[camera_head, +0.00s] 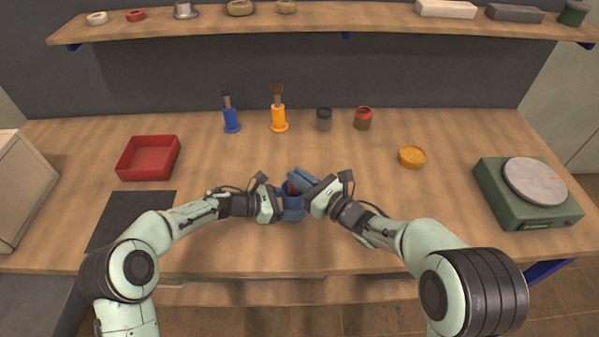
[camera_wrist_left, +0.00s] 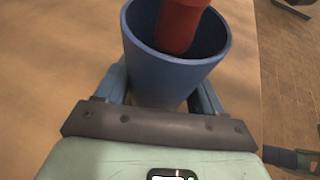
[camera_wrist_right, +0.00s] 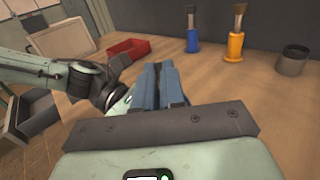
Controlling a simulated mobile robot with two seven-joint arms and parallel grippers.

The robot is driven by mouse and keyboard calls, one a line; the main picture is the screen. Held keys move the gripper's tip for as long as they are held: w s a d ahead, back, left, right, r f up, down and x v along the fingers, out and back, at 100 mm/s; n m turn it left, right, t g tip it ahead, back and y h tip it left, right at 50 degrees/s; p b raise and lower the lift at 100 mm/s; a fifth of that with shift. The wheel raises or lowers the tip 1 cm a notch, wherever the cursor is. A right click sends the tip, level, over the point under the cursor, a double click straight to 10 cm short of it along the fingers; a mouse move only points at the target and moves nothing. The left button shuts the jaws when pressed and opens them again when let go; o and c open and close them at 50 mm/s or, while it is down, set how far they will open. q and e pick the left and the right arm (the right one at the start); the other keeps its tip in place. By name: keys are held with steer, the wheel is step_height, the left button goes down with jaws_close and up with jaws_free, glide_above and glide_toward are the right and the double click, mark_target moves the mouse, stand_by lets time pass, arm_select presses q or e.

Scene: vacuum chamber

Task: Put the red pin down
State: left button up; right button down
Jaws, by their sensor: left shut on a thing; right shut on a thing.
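A blue cup (camera_head: 293,214) is held over the front middle of the table by my left gripper (camera_head: 284,203), which is shut on it. In the left wrist view, the cup (camera_wrist_left: 170,75) has its open mouth facing up. The red pin (camera_wrist_left: 181,24) reaches down inside it, tilted slightly. A small part of the red pin (camera_head: 291,187) shows in the head view. My right gripper (camera_head: 300,180) is shut on the red pin just above the cup. In the right wrist view, the closed fingers (camera_wrist_right: 158,85) hide the pin.
A red tray (camera_head: 148,158) and a black mat (camera_head: 130,218) lie at left. A blue-handled brush (camera_head: 231,119), an orange-handled brush (camera_head: 279,118) and two small pots stand behind. A yellow dish (camera_head: 411,156) and a green scale (camera_head: 530,190) are at right. The table centre is clear.

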arm_select(q)
steer(key=shift+f, duration=0.1)
arm_select(e)
steer(key=c, duration=1.1)
jaws_free()
steer(key=shift+c, duration=0.2)
steer(key=shift+r, duration=0.1)
step_height(320, 180, up, 7)
arm_select(q)
steer(key=o, duration=1.2)
steer(key=shift+c, duration=0.2)
